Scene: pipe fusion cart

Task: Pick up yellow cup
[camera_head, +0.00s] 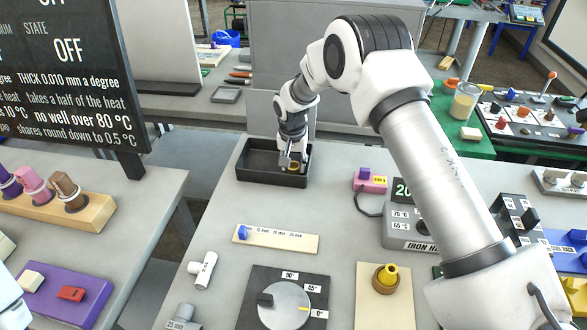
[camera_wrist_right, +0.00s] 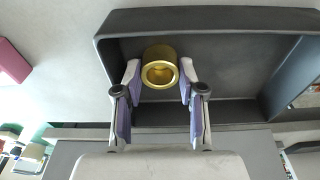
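The yellow cup (camera_wrist_right: 160,66) is a small gold-coloured round cup inside a black tray (camera_head: 262,179). In the head view only a bit of the cup (camera_head: 294,167) shows beneath my right gripper (camera_head: 290,160), which reaches down into the tray. In the right wrist view, my right gripper (camera_wrist_right: 160,88) has its two fingers apart, one on each side of the cup. A narrow gap shows between each finger and the cup, so it is not clamped. My left gripper is out of view.
The tray walls (camera_wrist_right: 215,19) stand close around the right gripper. A pink block (camera_head: 370,181) and a grey iron heater box (camera_head: 407,231) are to the right. A ruler strip (camera_head: 290,241) and a dial plate (camera_head: 252,283) lie nearer. Table between tray and ruler strip is clear.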

